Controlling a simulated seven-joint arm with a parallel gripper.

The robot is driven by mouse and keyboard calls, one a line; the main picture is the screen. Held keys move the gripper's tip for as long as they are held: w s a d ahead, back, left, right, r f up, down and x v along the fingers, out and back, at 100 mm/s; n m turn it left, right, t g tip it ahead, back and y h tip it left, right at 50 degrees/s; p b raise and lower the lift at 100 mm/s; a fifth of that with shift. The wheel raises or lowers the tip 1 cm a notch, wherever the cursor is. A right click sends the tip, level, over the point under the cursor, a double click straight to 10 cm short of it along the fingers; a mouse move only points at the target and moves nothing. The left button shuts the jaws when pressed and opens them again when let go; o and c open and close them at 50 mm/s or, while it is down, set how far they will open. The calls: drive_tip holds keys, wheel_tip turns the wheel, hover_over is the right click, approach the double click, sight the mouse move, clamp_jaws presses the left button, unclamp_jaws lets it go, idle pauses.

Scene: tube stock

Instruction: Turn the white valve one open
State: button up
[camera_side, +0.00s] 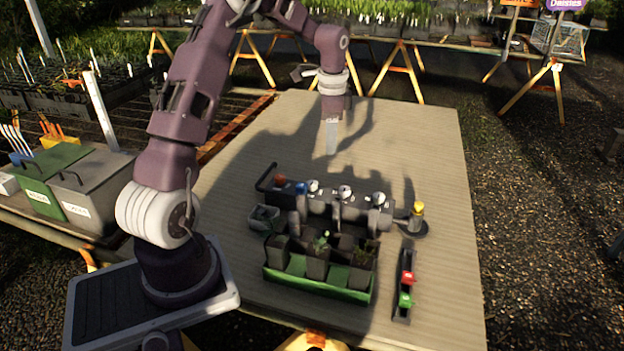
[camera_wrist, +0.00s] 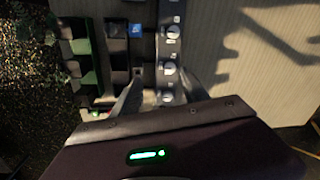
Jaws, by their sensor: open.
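A dark valve manifold (camera_side: 330,205) lies across the table with a row of three white valves: a left one (camera_side: 313,186), a middle one (camera_side: 345,191) and a right one (camera_side: 378,198). The labels are too small to read, so I cannot tell which is valve one. My gripper (camera_side: 332,150) points down above the table, behind the manifold in the side view, apart from it. In the wrist view my gripper (camera_wrist: 161,76) is open and empty. Its fingers frame the manifold (camera_wrist: 168,48), with white valves (camera_wrist: 170,67) showing between and beyond them.
A green tray (camera_side: 325,290) of dark pots stands in front of the manifold. A yellow-topped fitting (camera_side: 417,209) stands at its right end, and a black strip with red and green pieces (camera_side: 405,283) lies right of the tray. The table behind is clear.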

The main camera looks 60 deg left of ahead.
drive_tip(key=m+h, duration=0.1)
hover_over(312, 182)
drive_tip(key=shift+g, duration=0.3)
wheel_tip(312, 182, down, 11)
drive_tip(key=shift+d+r, duration=0.15)
drive_tip(key=shift+r, duration=0.05)
wheel_tip(312, 182, down, 7)
drive_tip(key=shift+f, duration=0.1)
clamp_jaws()
